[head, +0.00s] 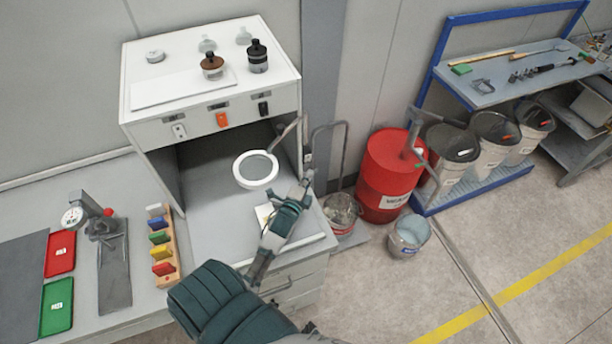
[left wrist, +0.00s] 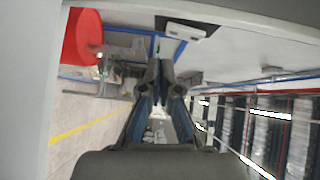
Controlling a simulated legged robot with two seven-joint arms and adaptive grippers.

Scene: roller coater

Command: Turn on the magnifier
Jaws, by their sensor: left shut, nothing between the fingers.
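The magnifier (head: 256,170) is a white ring with a grey lens, on a jointed arm fixed at the right side of the white cabinet's opening. My left gripper (head: 304,186) is shut and empty, just right of the ring and below the magnifier's arm (head: 291,128); I cannot tell whether it touches anything. In the left wrist view the gripper's fingers (left wrist: 167,62) come together below a pale surface with a small white plate (left wrist: 186,29) beside a dark patch. I cannot tell what that plate belongs to. My right gripper is out of view.
The cabinet front (head: 202,119) carries white, orange and black hanging pieces; jars stand on top. A rack of coloured plates (head: 161,247) and a dial gauge stand (head: 99,240) are on the left bench. A red drum (head: 386,170) and buckets stand on the right floor.

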